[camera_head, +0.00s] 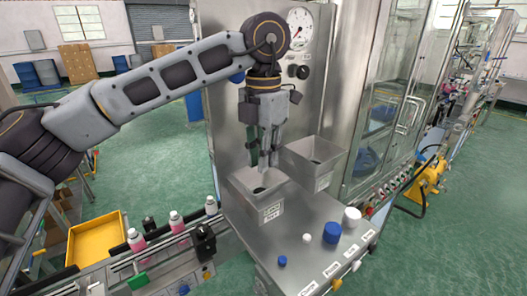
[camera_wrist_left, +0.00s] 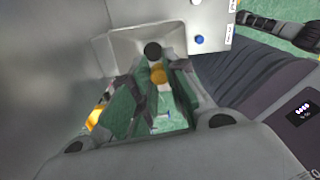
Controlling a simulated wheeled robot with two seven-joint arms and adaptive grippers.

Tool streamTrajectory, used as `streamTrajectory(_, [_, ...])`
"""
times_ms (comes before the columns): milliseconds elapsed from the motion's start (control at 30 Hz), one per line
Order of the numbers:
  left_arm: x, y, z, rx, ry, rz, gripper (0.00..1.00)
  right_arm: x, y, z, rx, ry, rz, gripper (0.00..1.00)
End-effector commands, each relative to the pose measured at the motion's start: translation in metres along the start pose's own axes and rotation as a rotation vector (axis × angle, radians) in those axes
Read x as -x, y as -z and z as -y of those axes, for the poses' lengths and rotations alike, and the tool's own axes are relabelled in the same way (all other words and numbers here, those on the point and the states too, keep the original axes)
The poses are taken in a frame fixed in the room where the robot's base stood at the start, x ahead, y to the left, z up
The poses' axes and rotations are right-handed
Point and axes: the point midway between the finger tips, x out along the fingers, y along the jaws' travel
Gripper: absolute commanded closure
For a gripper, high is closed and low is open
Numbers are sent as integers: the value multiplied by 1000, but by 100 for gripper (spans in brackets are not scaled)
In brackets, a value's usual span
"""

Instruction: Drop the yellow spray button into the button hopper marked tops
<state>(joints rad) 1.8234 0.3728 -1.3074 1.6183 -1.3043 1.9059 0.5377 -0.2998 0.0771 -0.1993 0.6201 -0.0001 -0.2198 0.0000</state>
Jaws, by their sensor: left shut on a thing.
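My left gripper (camera_head: 264,160) points down above the near metal button hopper (camera_head: 268,213), with its fingertips close to the hopper's open top. In the left wrist view the gripper is shut on the yellow spray button (camera_wrist_left: 158,75), which sits between the fingertips. The button is hidden in the head view. Beyond it in the wrist view is the hopper (camera_wrist_left: 122,43), with a dark round spot at its bottom. The hopper's front label is too small to read surely. My right gripper is not in view.
A second hopper (camera_head: 326,155) stands just behind and right. On the metal top are a white cap (camera_head: 352,217), a blue cap (camera_head: 331,233) and small white (camera_head: 307,238) and blue (camera_head: 283,261) pieces. A steel panel with a gauge (camera_head: 300,24) rises behind. A yellow tray (camera_head: 72,247) stands left.

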Motion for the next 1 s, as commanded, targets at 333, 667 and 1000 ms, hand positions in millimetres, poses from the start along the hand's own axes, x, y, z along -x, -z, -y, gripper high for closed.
streamTrajectory(333, [-22,0,0,0,0,1,91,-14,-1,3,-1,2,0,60])
streamTrajectory(667, [-31,0,0,0,0,1,91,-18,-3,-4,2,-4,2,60])
streamTrajectory(1000, [-30,0,0,0,0,1,80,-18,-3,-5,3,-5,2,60])
